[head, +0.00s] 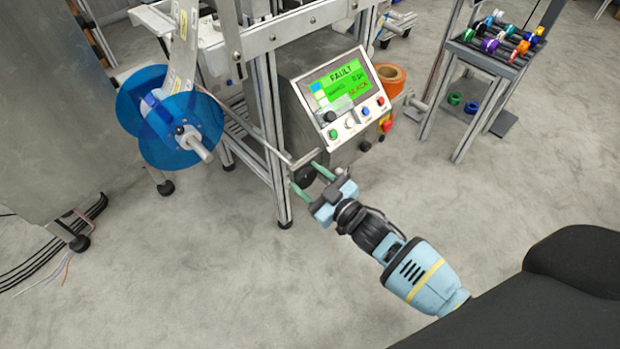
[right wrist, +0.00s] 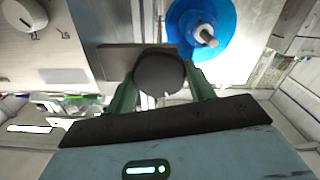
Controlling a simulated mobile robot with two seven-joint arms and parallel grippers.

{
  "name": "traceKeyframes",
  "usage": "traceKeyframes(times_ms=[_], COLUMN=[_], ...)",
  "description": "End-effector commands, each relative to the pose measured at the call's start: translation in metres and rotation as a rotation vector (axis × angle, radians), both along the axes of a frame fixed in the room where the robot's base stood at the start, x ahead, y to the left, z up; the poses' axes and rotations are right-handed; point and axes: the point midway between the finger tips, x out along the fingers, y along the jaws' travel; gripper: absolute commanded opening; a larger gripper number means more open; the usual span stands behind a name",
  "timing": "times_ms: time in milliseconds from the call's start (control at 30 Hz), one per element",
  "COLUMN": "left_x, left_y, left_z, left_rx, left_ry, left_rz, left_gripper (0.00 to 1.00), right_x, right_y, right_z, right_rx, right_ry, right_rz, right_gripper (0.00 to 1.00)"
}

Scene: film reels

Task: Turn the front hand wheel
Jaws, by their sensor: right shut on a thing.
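The front hand wheel (head: 304,175) is a dark round knob on the machine's front side, below the control panel. My right gripper (head: 311,179) reaches it from the lower right, with one green finger on each side. In the right wrist view the black knob (right wrist: 159,73) sits between the two green fingers of the gripper (right wrist: 162,88), which is shut on it. A grey bar lies just behind the knob. The fingers hide the knob's sides. My left gripper is not in view.
A tilted control panel (head: 342,96) with a green screen reading FAULT stands above the wheel. A blue film reel (head: 152,131) hangs at the left. An orange roll (head: 389,79) lies behind the panel. A rack (head: 488,57) of coloured spools stands at the right. The floor in front is clear.

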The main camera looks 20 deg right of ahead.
Motion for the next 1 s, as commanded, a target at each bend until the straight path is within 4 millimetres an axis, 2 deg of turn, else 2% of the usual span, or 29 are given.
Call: traceKeyframes(times_ms=[433,1000], left_x=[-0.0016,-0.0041], left_y=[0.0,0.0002], left_z=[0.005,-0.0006], left_rx=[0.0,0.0], left_ry=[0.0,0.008], left_rz=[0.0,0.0], left_gripper=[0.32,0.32], right_x=[-0.0007,-0.0011], right_y=[0.0013,0.0023], right_z=[-0.001,-0.0031], right_rx=[-0.382,-0.888], right_ry=[-0.138,-0.322], right_rz=[0.0,0.0], right_gripper=[0.31,0.31])
